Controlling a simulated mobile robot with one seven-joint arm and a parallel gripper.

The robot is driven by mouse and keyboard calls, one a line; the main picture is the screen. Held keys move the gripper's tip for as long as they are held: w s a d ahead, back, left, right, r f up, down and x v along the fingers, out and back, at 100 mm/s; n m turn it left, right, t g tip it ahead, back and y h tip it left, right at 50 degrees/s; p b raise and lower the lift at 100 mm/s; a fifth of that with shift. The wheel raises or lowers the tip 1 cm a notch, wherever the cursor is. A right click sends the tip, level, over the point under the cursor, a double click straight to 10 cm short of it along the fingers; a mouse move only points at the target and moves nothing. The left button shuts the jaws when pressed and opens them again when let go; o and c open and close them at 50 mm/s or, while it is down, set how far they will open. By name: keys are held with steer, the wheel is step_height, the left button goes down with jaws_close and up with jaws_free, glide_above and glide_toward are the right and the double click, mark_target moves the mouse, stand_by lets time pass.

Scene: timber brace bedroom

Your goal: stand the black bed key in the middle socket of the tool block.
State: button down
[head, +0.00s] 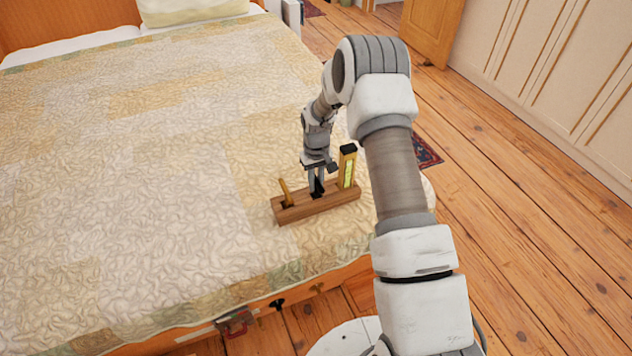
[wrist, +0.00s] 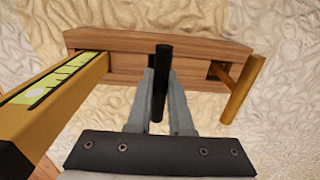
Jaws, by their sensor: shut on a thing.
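The wooden tool block (head: 300,212) lies on the quilt near the bed's right edge; it also shows at the top of the wrist view (wrist: 120,63). My gripper (head: 316,181) is over the middle of the block, pointing down. In the wrist view my gripper (wrist: 160,82) is shut on the black bed key (wrist: 161,62), one finger on each side. In the head view the key (head: 318,189) shows dark at the block's middle. The middle socket is hidden by the key and fingers, so I cannot tell whether the key's lower end is inside it.
A yellow level (head: 347,168) with a black end stands in the block's right socket, close beside my gripper; it fills the wrist view's left side (wrist: 60,90). A wooden-handled tool (head: 286,192) leans in the left socket. The quilt (head: 150,190) is clear to the left.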

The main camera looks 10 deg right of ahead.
steer(key=c, duration=0.7)
jaws_free()
steer(key=shift+c, duration=0.2)
step_height(320, 180, up, 18)
steer(key=p, duration=0.1)
steer(key=shift+f+p, duration=0.25)
steer(key=shift+p, duration=0.15)
steer(key=shift+r, duration=0.1)
steer(key=s+r+t+p, duration=0.1)
steer(key=s+r, duration=0.6)
steer(key=r, duration=0.4)
steer(key=s+r+t+p, duration=0.2)
steer(key=s+r, duration=0.5)
steer(key=r, duration=0.3)
steer(key=s+r+m+t+p, duration=0.1)
steer(key=s+r, duration=0.2)
steer(key=s, duration=0.6)
steer(key=s+r+m+t+p, duration=0.1)
steer(key=s+r, duration=0.2)
steer(key=s, duration=0.7)
steer(key=shift+s+t, duration=0.2)
steer(key=shift+t, duration=0.1)
